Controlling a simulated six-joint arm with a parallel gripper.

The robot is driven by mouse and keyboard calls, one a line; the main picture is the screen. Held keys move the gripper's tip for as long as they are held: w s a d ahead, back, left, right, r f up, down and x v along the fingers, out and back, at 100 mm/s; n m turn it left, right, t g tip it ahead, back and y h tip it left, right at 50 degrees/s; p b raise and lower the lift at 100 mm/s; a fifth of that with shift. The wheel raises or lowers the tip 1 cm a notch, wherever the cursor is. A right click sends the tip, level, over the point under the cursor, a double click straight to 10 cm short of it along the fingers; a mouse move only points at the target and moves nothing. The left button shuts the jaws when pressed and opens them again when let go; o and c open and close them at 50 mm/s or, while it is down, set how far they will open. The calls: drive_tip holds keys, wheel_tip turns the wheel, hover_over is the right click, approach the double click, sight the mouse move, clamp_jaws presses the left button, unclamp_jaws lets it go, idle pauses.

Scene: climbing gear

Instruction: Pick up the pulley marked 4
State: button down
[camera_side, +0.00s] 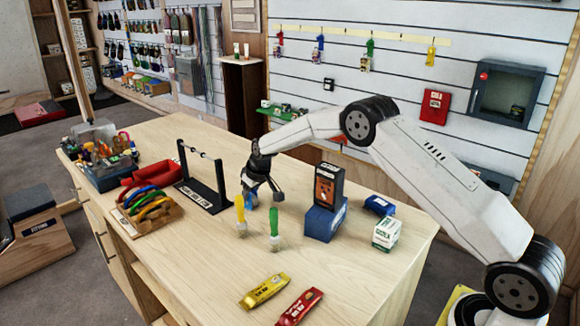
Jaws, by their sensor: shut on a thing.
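My gripper (262,192) is low over the middle of the wooden table (340,270), pointing down. It is shut on a small blue thing (251,200), mostly hidden by the fingers. I cannot tell whether it touches the table. A yellow-topped piece (240,212) and a green-topped piece (274,226), both with pale lower ends, stand just in front of my gripper. They may be pulleys of the same kind as the blue thing. No number 4 is readable on any of them.
A black stand with a bar (220,185) is left of my gripper. A dark box on a blue block (325,220) stands to the right, near a white-green box (386,233). Yellow (264,290) and red packets (299,307) lie in front. A ring rack (150,212) is left.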

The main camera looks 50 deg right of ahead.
drive_tip(key=shift+r, duration=0.1)
drive_tip(key=shift+r, duration=0.75)
drive_tip(key=s+a+r, duration=0.1)
drive_tip(key=s+r, duration=1)
drive_tip(key=s, duration=0.3)
drive_tip(key=shift+r, duration=0.2)
drive_tip(key=shift+a, duration=0.1)
